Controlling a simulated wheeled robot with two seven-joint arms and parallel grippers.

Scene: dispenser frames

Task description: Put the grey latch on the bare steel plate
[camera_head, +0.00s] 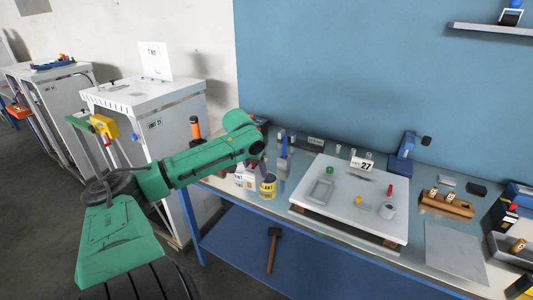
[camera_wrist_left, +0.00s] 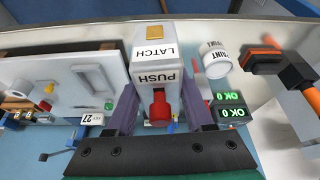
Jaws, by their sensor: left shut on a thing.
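My left gripper (camera_head: 262,168) is over the left end of the bench. In the left wrist view its two purple fingers (camera_wrist_left: 157,110) are shut on the grey latch (camera_wrist_left: 155,60), a boxy block with LATCH and PUSH labels and a red knob. In the head view the arm and nearby items make the latch hard to pick out. A flat, bare grey plate (camera_head: 455,251), which looks like the steel plate, lies at the front right of the bench with nothing on it. My right gripper is in neither view.
A white board (camera_head: 335,217) with a clear tray, a white roll and small coloured parts lies between gripper and plate.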

